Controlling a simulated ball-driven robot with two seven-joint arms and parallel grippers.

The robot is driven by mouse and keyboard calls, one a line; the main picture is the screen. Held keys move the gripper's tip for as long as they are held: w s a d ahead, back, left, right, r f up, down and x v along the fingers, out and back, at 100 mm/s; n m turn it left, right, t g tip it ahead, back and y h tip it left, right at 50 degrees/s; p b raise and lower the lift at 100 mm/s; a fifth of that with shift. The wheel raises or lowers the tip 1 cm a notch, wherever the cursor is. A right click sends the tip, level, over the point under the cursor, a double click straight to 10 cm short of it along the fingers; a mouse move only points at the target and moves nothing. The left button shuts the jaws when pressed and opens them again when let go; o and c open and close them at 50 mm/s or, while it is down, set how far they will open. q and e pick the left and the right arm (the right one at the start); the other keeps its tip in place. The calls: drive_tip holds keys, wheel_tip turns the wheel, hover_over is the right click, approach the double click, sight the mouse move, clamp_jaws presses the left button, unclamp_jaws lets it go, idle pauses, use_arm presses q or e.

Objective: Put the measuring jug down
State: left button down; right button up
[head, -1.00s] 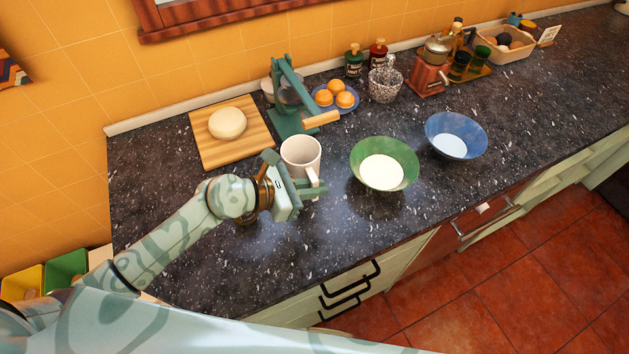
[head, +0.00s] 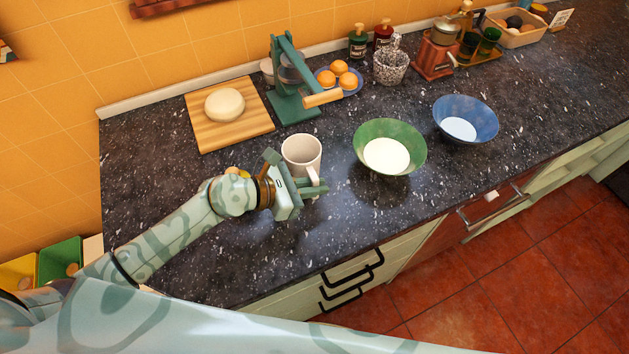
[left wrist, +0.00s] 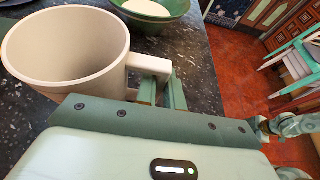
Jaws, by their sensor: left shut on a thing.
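The measuring jug (head: 301,152) is a white, empty-looking, upright vessel at the middle of the dark counter. It also shows large in the left wrist view (left wrist: 68,50), with its handle toward the right. My left gripper (head: 300,180) is shut on the jug's handle at the jug's near side. In the left wrist view the fingers (left wrist: 165,92) lie at the handle. I cannot tell whether the jug's base touches the counter, since the gripper partly hides it. My right gripper is not in view.
A green bowl (head: 414,149) with pale contents stands right of the jug, and a blue bowl (head: 482,122) beyond it. A green press (head: 296,92) and a wooden board (head: 203,128) with dough stand behind. Bare counter (head: 270,258) lies in front.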

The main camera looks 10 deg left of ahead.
use_arm(q)
drive_tip(key=shift+f, duration=0.45)
idle(0.4)
drive_tip(key=c, duration=1.4)
unclamp_jaws()
drive_tip(key=shift+c, duration=0.2)
drive_tip(key=b+v, duration=0.1)
drive_tip(key=v, duration=1.5)
drive_tip(key=shift+a, duration=0.15)
